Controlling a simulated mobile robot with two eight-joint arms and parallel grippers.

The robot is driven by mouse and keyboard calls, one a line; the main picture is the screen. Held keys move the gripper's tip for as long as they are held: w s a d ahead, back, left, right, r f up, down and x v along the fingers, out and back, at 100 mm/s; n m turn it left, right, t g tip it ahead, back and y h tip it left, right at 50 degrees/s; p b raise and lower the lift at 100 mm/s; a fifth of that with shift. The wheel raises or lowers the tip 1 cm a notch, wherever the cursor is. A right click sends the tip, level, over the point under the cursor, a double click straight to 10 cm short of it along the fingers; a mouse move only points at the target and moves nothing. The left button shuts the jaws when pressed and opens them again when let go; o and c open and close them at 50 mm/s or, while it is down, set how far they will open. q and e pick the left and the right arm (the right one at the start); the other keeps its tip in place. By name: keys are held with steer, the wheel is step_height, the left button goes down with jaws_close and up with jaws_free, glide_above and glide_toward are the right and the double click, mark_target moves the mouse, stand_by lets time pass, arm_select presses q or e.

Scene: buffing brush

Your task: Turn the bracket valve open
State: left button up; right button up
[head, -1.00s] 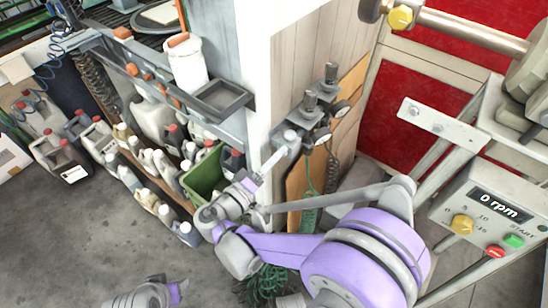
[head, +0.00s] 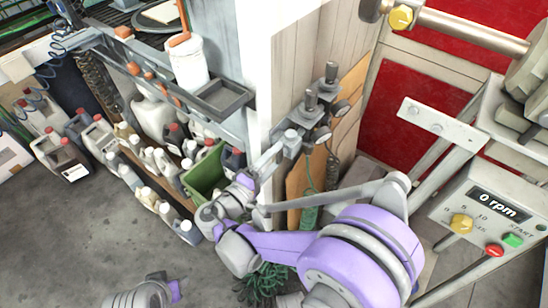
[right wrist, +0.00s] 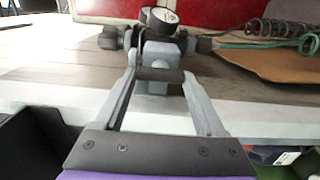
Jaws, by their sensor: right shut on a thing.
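The bracket valve (head: 292,138) is a grey fitting on the white wall post, beside round gauges and dark upright knobs. My right gripper (head: 272,158) reaches up to it from below left in the head view. In the right wrist view, the two grey fingers of the right gripper (right wrist: 159,75) are shut on the valve (right wrist: 158,52), with a short dark cylinder between them. A white-faced gauge (right wrist: 163,15) stands just behind. The fingers partly cover the valve, and its handle's angle is hard to tell. My left gripper is not seen; only a left arm part shows at the bottom left.
A grey tray shelf (head: 228,98) with a white canister (head: 188,62) is left of the post. Several jugs and a green crate (head: 205,175) stand below. A machine panel reading 0 rpm (head: 487,208) is at the right. Coiled hoses hang near the valve.

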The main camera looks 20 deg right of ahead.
steer(key=o, duration=1.3)
